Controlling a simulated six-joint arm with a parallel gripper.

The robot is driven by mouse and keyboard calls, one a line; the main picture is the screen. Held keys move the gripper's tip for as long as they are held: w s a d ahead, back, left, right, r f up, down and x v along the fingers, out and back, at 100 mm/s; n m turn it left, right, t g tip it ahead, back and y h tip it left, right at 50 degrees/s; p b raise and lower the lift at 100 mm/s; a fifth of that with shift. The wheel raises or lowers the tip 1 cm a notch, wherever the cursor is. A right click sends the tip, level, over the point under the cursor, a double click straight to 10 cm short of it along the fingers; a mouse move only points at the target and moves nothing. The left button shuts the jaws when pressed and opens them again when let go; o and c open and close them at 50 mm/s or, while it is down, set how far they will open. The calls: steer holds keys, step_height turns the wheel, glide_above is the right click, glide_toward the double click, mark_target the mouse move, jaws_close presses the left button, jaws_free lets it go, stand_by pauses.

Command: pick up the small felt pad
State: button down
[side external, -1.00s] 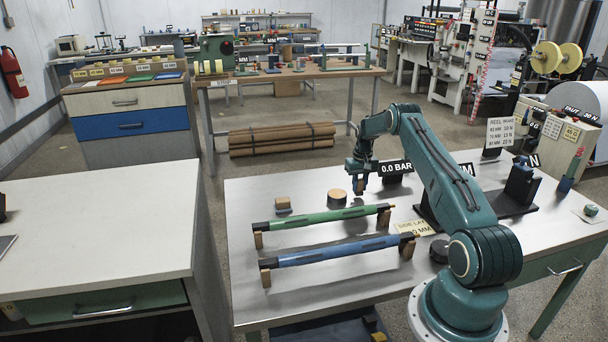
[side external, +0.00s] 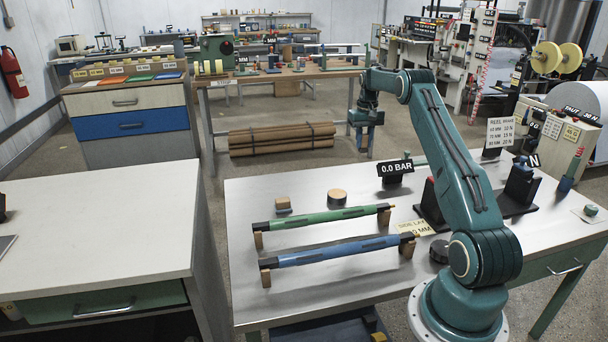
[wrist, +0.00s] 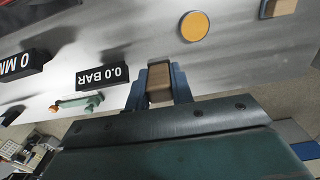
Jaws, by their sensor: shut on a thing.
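My gripper (side external: 366,146) is up in the air above the far edge of the steel bench (side external: 320,278). In the wrist view its blue fingers (wrist: 159,88) are shut on a small tan block-like piece, the felt pad (wrist: 160,80), which sits between them. In the side view the pad is too small and too hidden by the fingers to make out clearly. The pad is clear of the bench top.
A round tan-topped disc (side external: 337,194) and a small tan-topped block (side external: 283,203) stand on the bench. A green roller (side external: 325,216) and a blue roller (side external: 335,252) rest on wooden supports. A 0.0 BAR display (side external: 396,168) stands near my arm.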

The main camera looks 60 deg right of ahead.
steer(key=shift+r, duration=0.75)
steer(key=w+a+f+n, duration=0.2)
steer(key=w+a, duration=0.2)
steer(key=a, duration=0.5)
steer(key=w+a+f+n, duration=0.1)
steer(key=w+a, duration=0.2)
steer(key=a, duration=0.6)
steer(key=w+a+f+n, duration=0.2)
steer(key=w+a, duration=0.2)
steer(key=a, duration=0.5)
steer(key=s+a+f+n, duration=0.1)
steer(key=s+a, duration=0.3)
steer(key=a, duration=0.7)
steer(key=s+a+f+n, duration=0.2)
steer(key=s+a, duration=0.3)
steer(key=a, duration=0.7)
steer(key=shift+a+f+n, duration=0.3)
steer(key=shift+n, duration=0.2)
